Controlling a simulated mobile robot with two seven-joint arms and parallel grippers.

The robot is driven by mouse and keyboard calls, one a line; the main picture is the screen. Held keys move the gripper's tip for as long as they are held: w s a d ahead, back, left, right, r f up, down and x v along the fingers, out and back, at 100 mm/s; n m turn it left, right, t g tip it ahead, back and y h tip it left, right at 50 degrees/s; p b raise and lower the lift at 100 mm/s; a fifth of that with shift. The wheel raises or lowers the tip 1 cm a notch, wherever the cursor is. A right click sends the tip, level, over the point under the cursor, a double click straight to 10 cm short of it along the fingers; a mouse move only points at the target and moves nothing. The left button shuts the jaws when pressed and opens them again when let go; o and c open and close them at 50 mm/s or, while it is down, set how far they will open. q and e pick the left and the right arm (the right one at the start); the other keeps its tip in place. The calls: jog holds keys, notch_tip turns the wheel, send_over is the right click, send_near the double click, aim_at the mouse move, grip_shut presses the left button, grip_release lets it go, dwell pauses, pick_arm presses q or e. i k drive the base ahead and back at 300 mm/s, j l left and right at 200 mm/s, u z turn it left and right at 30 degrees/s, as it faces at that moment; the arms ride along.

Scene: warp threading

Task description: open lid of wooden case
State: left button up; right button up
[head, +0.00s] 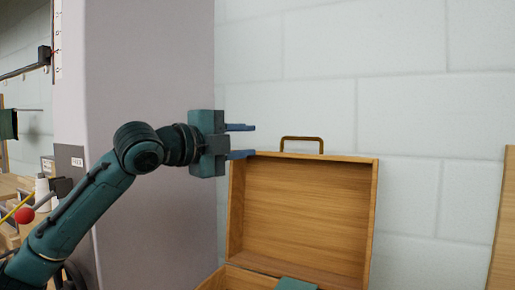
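The wooden case (236,280) is at the bottom centre, with its lower part cut off by the picture's edge. Its lid (304,210) stands raised, leaning toward the block wall, with the inner side facing me. A brass-coloured handle (302,138) sits on the lid's top edge. My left gripper (247,141) is at the lid's upper left corner. Its two blue fingers are spread apart and point right, with nothing between them. The lower finger is at or very near the corner; I cannot tell if it touches. My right gripper is not clearly seen.
A tall grey panel (150,70) stands behind my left arm. A pale block wall (420,110) is behind the case. A wooden board (503,220) is at the right edge. A red ball (24,215) and a white cone (42,192) are at the left.

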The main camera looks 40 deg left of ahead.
aim_at(307, 217)
jog(key=k+j, duration=0.1)
jog(key=k, duration=0.4)
jog(key=k+j, duration=0.1)
jog(key=k, duration=0.4)
